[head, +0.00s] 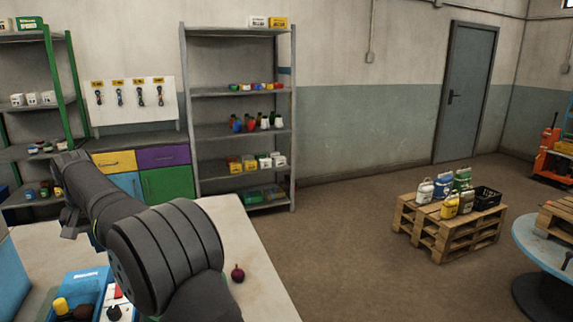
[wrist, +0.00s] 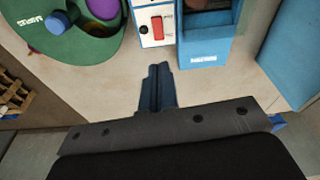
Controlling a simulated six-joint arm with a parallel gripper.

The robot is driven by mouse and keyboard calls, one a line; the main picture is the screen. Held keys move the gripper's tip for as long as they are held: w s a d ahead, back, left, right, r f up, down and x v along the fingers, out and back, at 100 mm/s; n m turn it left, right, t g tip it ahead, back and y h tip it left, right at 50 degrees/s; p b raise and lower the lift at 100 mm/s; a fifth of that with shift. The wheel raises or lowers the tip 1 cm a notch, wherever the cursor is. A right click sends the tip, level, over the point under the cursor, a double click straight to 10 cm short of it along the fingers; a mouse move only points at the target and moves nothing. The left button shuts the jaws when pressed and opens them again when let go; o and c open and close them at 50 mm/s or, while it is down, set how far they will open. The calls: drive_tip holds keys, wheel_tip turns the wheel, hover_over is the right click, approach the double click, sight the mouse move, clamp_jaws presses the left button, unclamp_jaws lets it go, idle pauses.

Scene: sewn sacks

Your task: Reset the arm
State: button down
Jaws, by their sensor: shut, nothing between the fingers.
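My gripper (wrist: 157,88) shows in the wrist view with its two dark fingers together and nothing between them. It is over the pale tabletop (wrist: 120,88), in front of a white box with a red switch (wrist: 160,24) and a blue open bin (wrist: 204,52). The gap between fingertips and tabletop is hard to judge. In the head view my arm reaches up and left over the table (head: 245,240); the fingers are not clear there.
A green round container (wrist: 95,47) holds blue and purple things at the upper left of the wrist view. A blue box (wrist: 290,60) stands at right. In the head view a dark red onion (head: 238,273) lies on the table. Shelves (head: 240,147) and a pallet (head: 440,240) stand beyond.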

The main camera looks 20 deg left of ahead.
drive_tip(key=shift+s+d+r+m, duration=0.1)
drive_tip(key=shift+r+m, duration=0.25)
drive_tip(key=shift+r, duration=0.2)
drive_tip(key=shift+s+d+r+m, duration=0.1)
drive_tip(key=shift+r+m, duration=0.25)
drive_tip(key=shift+r, duration=0.15)
drive_tip(key=c, duration=2)
unclamp_jaws()
drive_tip(key=o, duration=2)
drive_tip(key=s+a+r+t+y, duration=0.1)
drive_tip(key=s+a+r+t, duration=0.1)
drive_tip(key=s, duration=1.1)
drive_tip(key=shift+s+r+y, duration=0.15)
drive_tip(key=shift+r+y, duration=0.15)
drive_tip(key=shift+r, duration=0.2)
drive_tip(key=x, duration=0.9)
drive_tip(key=shift+a+f, duration=0.1)
drive_tip(key=shift+f, duration=0.3)
drive_tip(key=shift+r, duration=0.1)
